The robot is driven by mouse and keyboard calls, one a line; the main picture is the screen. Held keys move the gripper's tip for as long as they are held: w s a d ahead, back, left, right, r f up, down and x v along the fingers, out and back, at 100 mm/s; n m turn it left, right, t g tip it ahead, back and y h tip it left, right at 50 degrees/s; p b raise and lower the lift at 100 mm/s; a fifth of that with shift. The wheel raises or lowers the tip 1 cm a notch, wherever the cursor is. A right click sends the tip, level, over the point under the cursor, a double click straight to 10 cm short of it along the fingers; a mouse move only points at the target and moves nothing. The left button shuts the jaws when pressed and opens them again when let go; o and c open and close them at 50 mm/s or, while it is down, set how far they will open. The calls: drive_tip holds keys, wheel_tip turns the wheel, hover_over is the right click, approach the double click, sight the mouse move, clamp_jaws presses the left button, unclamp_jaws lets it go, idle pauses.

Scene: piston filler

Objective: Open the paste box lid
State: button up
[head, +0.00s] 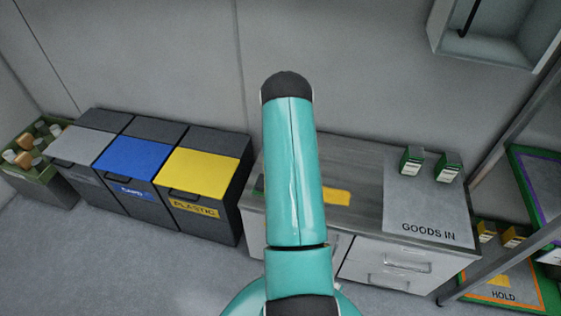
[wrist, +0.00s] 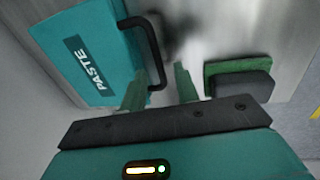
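In the wrist view the teal paste box (wrist: 85,58) lies at the upper left, with a dark "PASTE" label. A black bar handle (wrist: 155,50) stands out from its right side. My gripper (wrist: 160,80) is open, with its two green fingers apart. The near end of the handle shows between the fingers, closer to the left one. I cannot tell whether a finger touches it. No gap shows at the lid. In the head view my arm hides the gripper and the paste box.
A green block with a dark grey pad (wrist: 240,80) sits right of the fingers. In the head view, the steel counter (head: 360,170) holds a yellow patch (head: 335,197) and a "GOODS IN" mat (head: 420,205) with two small cartons. Several bins (head: 205,168) stand left; a rack (head: 500,275) stands right.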

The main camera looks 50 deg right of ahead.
drive_tip(key=shift+f, duration=0.2)
clamp_jaws()
